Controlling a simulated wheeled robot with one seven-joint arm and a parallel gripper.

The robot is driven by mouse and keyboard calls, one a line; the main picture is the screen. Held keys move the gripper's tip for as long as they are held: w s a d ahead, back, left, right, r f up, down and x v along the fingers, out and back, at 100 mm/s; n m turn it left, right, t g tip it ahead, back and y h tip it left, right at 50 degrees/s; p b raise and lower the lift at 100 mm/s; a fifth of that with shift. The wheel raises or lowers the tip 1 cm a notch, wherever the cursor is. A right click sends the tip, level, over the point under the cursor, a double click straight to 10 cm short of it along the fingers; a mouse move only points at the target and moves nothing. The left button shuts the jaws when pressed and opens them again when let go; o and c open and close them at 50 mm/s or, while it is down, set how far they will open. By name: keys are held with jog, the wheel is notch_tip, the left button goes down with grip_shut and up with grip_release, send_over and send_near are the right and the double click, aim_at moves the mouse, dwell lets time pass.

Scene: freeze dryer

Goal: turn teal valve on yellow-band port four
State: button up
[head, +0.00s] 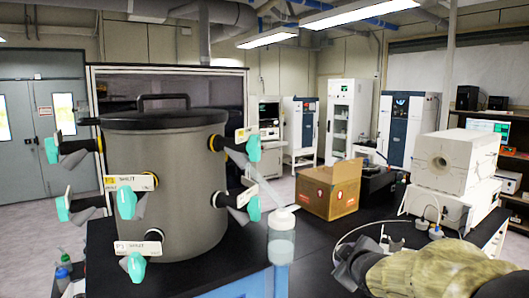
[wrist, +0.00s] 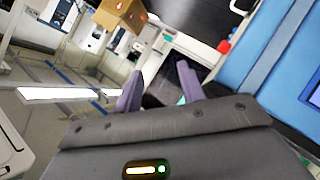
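A dark grey drum (head: 165,190) with a lidded top stands on the bench at the left of the head view. Teal valves stick out around it: upper left (head: 52,150), lower left (head: 63,208), front upper (head: 126,202), front lower (head: 136,265), upper right (head: 253,149) and lower right (head: 254,208). Yellow bands show at the upper-left and upper-right ports. Some tags read SHUT; the port numbers are too small to read surely. My gripper (wrist: 158,88) has its two purple-grey fingers apart with nothing held. In the head view my arm is at lower right, away from the drum.
A clear wash bottle (head: 282,240) stands right of the drum, close to the lower-right valve. A cardboard box (head: 328,190) sits farther back on the black bench. A white furnace-like unit (head: 455,165) stands at right. Bare bench lies between bottle and my arm.

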jog(key=w+a+r+n+t+y+b, duration=0.1)
jog(key=w+r+n+t+y, duration=0.25)
jog(key=r+n, duration=0.6)
jog(key=w+a+r+n+t+y+b, duration=0.15)
jog(key=r+n+y, duration=0.45)
jog(key=r, duration=0.6)
jog(key=s+a+r+n+g+y+b, duration=0.1)
jog(key=s+n+g, duration=0.4)
jog(key=n, duration=0.7)
jog(key=s+a+r+n+g+y+b, duration=0.1)
jog(key=s+r+n+g+y, duration=0.3)
jog(key=n, duration=0.7)
jog(key=shift+s+r+n+g+y, duration=0.25)
jog(key=shift+s+n+g+y, duration=0.15)
jog(key=shift+g+y, duration=0.35)
